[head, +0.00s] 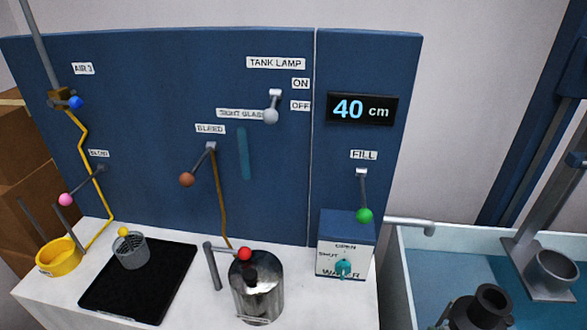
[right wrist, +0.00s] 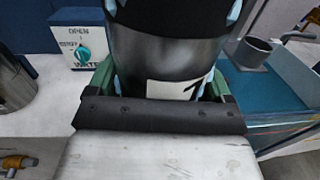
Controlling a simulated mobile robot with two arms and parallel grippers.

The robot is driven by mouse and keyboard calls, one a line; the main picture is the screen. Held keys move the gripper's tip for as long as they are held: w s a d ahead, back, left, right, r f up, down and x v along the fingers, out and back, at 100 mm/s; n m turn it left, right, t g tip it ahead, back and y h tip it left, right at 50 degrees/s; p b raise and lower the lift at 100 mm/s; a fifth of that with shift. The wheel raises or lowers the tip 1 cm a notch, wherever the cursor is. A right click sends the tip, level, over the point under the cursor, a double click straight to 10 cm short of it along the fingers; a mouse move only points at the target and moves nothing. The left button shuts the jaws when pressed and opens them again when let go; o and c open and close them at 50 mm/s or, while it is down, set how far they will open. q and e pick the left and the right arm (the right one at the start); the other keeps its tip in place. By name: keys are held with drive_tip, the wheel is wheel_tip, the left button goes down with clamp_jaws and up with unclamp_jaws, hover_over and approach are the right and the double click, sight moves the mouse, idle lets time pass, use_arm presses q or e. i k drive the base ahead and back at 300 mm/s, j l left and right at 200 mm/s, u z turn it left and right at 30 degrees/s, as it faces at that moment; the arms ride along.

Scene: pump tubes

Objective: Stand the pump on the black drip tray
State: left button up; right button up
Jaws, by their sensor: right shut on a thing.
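The black drip tray (head: 160,290) lies flat on the left part of the white counter in the head view. A grey mesh cup (head: 132,252) with a yellow ball (head: 123,231) above its rim stands on the tray's back left part. My right gripper (right wrist: 160,82) is shut on a cylinder that looks like the pump (right wrist: 135,55). It has a dark upper part, a grey metallic body and a white label. In the head view a dark cylinder with an open ring top, apparently the same thing, shows at the bottom right. My left gripper is not in view.
A steel canister (head: 258,300) stands between the tray and the water box (head: 345,245). A red-knobbed lever (head: 244,254) rises beside it. A yellow cup (head: 60,255) stands left of the tray. A blue basin (head: 450,262) with a grey holder (head: 550,272) lies right. The tray's front is clear.

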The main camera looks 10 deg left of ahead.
sight(149, 292)
drive_tip(key=j+u, duration=0.1)
drive_tip(key=u, duration=1.65)
drive_tip(key=i+j+u, duration=0.15)
drive_tip(key=i, duration=0.5)
